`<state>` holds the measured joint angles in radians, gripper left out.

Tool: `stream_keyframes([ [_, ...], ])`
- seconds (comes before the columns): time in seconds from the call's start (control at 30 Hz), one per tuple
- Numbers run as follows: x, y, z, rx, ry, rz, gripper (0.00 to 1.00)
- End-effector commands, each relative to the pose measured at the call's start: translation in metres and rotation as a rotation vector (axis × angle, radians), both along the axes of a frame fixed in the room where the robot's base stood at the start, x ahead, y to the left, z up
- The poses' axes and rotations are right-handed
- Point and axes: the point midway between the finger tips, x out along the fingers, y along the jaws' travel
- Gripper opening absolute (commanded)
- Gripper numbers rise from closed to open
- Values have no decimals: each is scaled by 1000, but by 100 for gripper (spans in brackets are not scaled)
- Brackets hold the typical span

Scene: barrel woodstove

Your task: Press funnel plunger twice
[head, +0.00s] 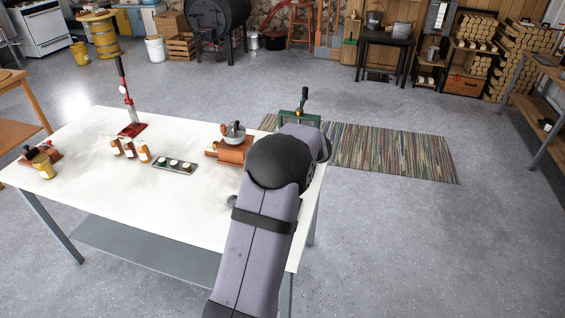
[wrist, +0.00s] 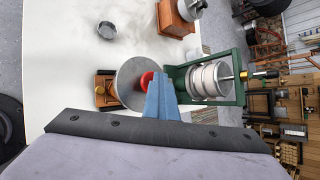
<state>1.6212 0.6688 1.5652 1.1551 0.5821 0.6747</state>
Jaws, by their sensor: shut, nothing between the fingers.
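In the wrist view the funnel (wrist: 131,86) is a wide grey cone in a wooden stand (wrist: 101,92). Its plunger (wrist: 146,79) shows as a red knob near the funnel's middle. My gripper (wrist: 160,92) shows as blue fingers, shut and empty, with the tips right beside the red knob and partly covering it. I cannot tell whether they touch it. In the head view my arm hides the funnel, plunger and gripper.
A green-framed device with pale rollers (wrist: 209,80) stands close right of the fingers in the wrist view. A wooden grinder (head: 235,150), a tray (head: 174,166) and a red lever stand (head: 131,129) are on the white table (head: 190,215). The table's left front is clear.

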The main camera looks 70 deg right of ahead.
Motion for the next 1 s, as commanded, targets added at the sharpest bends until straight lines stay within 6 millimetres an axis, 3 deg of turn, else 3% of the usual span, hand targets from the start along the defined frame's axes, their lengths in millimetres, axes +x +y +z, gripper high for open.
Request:
stream_keyframes([
  [0.03,-1,6,-14,24,7,2,0],
  [0.63,-1,6,-15,24,7,3,0],
  [1.0,0,7,-30,24,7,4,0],
])
